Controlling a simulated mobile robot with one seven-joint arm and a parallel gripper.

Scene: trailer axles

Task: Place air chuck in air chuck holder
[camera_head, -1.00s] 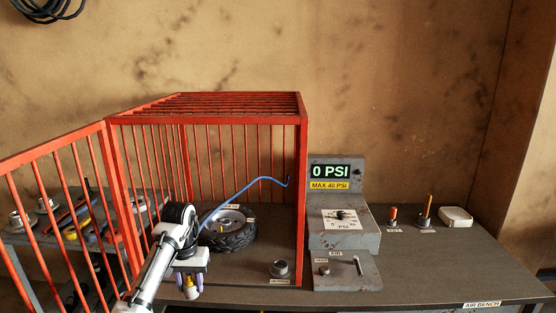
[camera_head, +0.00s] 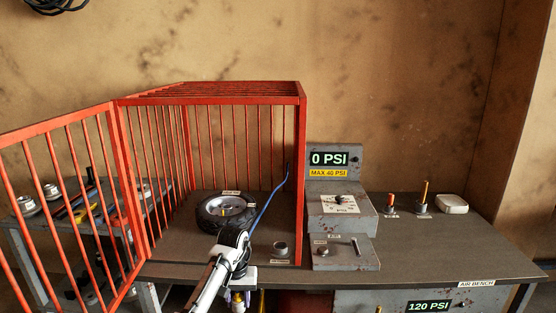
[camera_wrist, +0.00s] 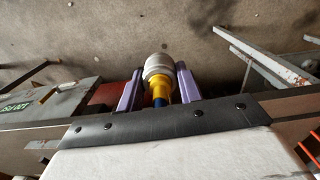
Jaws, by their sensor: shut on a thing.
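My gripper (camera_head: 238,299) has purple fingers and is shut on the air chuck (camera_wrist: 158,78), a grey-capped piece with yellow and blue parts. In the head view the air chuck is mostly hidden by my arm and fingers. The gripper is at or just in front of the bench's front edge, low in the picture. A blue hose (camera_head: 270,200) runs from the red cage down to behind my wrist. The air chuck holder (camera_head: 280,248), a short grey round socket with a label before it, stands on the bench inside the cage's right front, right of and beyond my gripper.
The red cage (camera_head: 303,180) has its barred door (camera_head: 65,200) swung open to the left. A tire (camera_head: 226,210) lies inside. The gauge unit (camera_head: 337,200) reads 0 PSI, right of the cage. A grey cabinet (camera_head: 395,303) reading 120 PSI is under the bench.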

